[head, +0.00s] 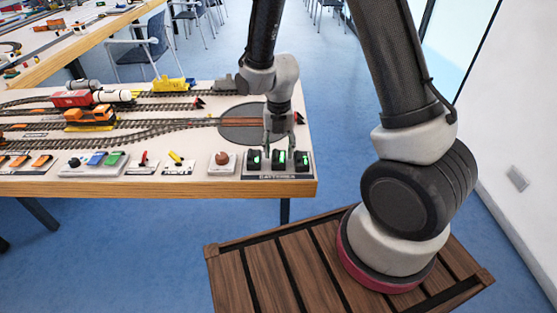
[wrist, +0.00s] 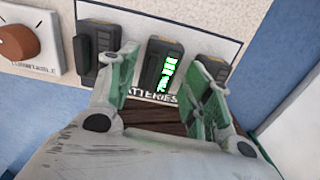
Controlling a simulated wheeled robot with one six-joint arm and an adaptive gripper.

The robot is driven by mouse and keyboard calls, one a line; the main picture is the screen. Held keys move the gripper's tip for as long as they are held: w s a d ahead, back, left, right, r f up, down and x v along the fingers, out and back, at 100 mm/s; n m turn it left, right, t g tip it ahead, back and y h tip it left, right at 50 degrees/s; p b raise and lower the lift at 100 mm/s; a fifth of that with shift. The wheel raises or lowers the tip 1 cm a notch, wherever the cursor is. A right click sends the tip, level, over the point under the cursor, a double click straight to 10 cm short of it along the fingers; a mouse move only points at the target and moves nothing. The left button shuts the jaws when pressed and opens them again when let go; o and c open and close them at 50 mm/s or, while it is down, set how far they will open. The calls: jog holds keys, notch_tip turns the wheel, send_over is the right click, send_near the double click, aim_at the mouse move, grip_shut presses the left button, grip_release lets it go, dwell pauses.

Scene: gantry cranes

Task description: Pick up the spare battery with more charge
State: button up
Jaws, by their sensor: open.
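Several dark batteries stand in a row on a white panel marked BATTERIES (head: 262,176) at the table's front right corner. The middle battery (wrist: 158,64) has a lit green display with bars and a percentage, hard to read with certainty. The left battery (wrist: 98,48) and the right battery (wrist: 216,66) are partly hidden by my fingers in the wrist view, and their displays cannot be read there. In the head view all show small green lights. My gripper (head: 279,144) is open and points down just above the row, its fingers (wrist: 163,80) either side of the middle battery in view.
A brown turntable knob (head: 222,159) sits left of the batteries. A dark turntable disc (head: 240,125), tracks and an orange locomotive (head: 90,117) lie behind. The table ends right of the panel.

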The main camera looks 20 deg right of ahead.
aim_at(278, 157)
notch_tip(278, 157, down, 2)
jog(key=shift+f, duration=0.15)
jog(key=shift+c, duration=0.2)
jog(key=c, duration=0.9)
